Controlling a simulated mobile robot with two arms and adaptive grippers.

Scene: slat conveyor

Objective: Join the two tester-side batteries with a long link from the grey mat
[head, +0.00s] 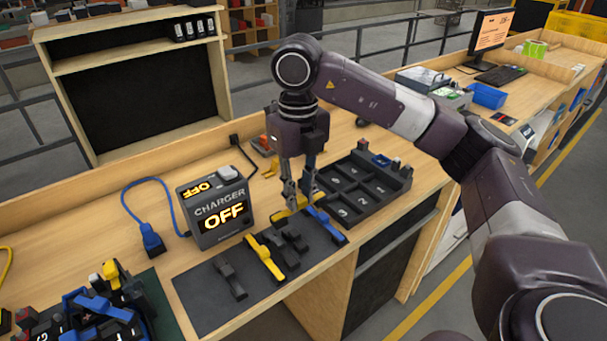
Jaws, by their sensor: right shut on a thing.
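My right gripper (299,196) comes down from above at the back edge of the grey mat (203,300). Its fingers are shut on a yellow link (283,214), partly hidden by the fingers; I cannot tell if it is clear of the mat. A blue link (328,226) lies just right of it. Another yellow link (265,257), several small black links (293,238) and a longer dark link (230,279) lie on the mat. Dark blocks with blue and yellow parts, perhaps batteries (95,312), crowd the lower left, partly cut off. My left gripper is out of view.
The charger (213,210), reading OFF, stands behind the mat, with a blue plug and cable (151,238) to its left. A black numbered tray (366,190) stands right of the gripper. Small red and yellow items (264,146) lie behind. Bare wood shows between charger and lower-left blocks.

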